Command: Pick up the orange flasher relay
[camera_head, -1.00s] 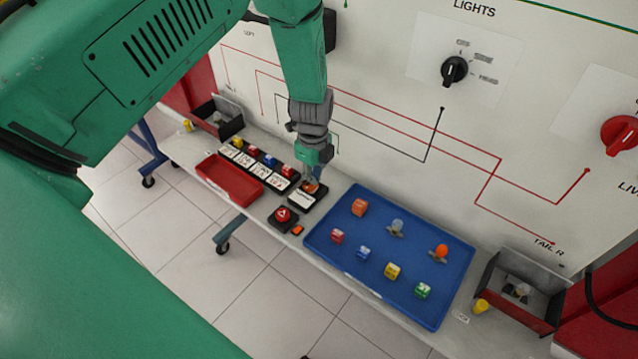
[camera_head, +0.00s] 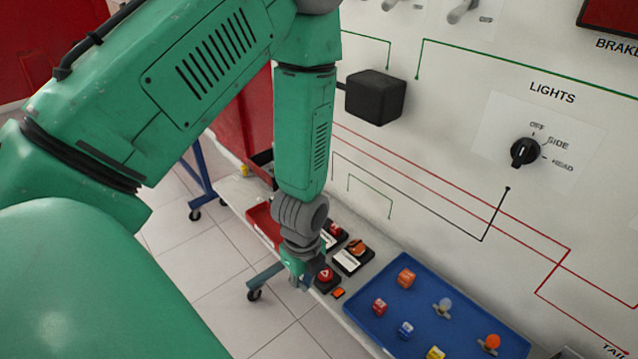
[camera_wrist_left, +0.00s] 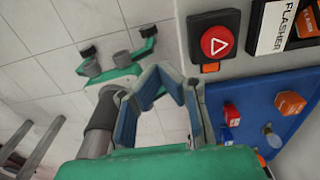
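An orange relay (camera_head: 357,247) sits at the black flasher socket (camera_head: 346,262) on the shelf. In the left wrist view the relay (camera_wrist_left: 307,20) is at the top right, beside the FLASHER label. My left gripper (camera_head: 297,282) hangs left of the socket, near the red hazard button (camera_head: 325,274). In the left wrist view its fingers (camera_wrist_left: 160,88) lean together over the floor with nothing seen between them; whether the tips touch is unclear. My right gripper is out of view.
The blue tray (camera_head: 375,320) holds several coloured blocks and bulbs. A red tray (camera_head: 262,222) is partly behind my left arm. The upright panel with the light switch (camera_head: 524,151) and a black box (camera_head: 376,97) stands behind the shelf. Open floor lies in front.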

